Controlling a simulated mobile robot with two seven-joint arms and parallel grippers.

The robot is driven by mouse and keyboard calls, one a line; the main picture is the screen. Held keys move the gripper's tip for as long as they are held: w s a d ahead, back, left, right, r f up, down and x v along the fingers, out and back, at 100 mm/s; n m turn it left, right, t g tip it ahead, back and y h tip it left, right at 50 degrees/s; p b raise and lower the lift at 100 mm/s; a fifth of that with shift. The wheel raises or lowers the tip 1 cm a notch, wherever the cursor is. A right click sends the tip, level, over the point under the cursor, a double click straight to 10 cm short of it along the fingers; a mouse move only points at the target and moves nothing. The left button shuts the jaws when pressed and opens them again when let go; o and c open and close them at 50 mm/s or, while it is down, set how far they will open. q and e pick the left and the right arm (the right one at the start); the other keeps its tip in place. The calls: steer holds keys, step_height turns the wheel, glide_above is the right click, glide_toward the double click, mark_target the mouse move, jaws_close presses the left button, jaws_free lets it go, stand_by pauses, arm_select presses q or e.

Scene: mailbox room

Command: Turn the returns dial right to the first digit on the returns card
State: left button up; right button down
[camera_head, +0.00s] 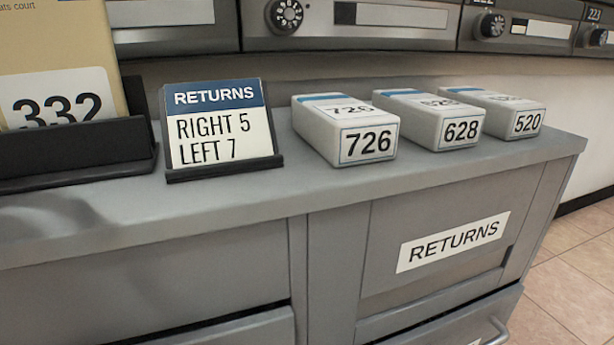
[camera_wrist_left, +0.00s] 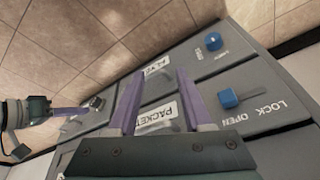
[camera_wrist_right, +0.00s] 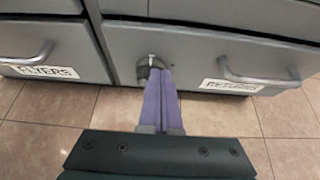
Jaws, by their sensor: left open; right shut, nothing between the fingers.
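The returns card (camera_head: 222,130) stands in a dark holder on the grey counter in the head view. It reads RIGHT 5, LEFT 7. The returns dial (camera_wrist_right: 147,68), a small dark round knob, sits on the drawer front left of the RETURNS label (camera_wrist_right: 232,86) in the right wrist view. My right gripper (camera_wrist_right: 160,70) is shut and empty. Its fingertips are at the dial and partly cover it; whether they touch, I cannot tell. The dial's digits are unreadable. My left gripper (camera_wrist_left: 159,73) is open and empty, in front of a panel labelled PACKET (camera_wrist_left: 158,115).
White boxes 726 (camera_head: 345,130), 628 (camera_head: 430,120) and 520 (camera_head: 497,113) stand on the counter (camera_head: 240,196). Drawer handles (camera_wrist_right: 258,75) stick out near my right gripper. A blue knob (camera_wrist_left: 228,98) marked LOCK OPEN is near my left gripper. Tiled floor (camera_wrist_right: 60,125) is clear.

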steer(key=s, duration=0.1)
steer(key=s+d, duration=0.1)
steer(key=s, duration=0.2)
steer(key=shift+s+d+b, duration=0.3)
steer(key=shift+d+b, duration=0.1)
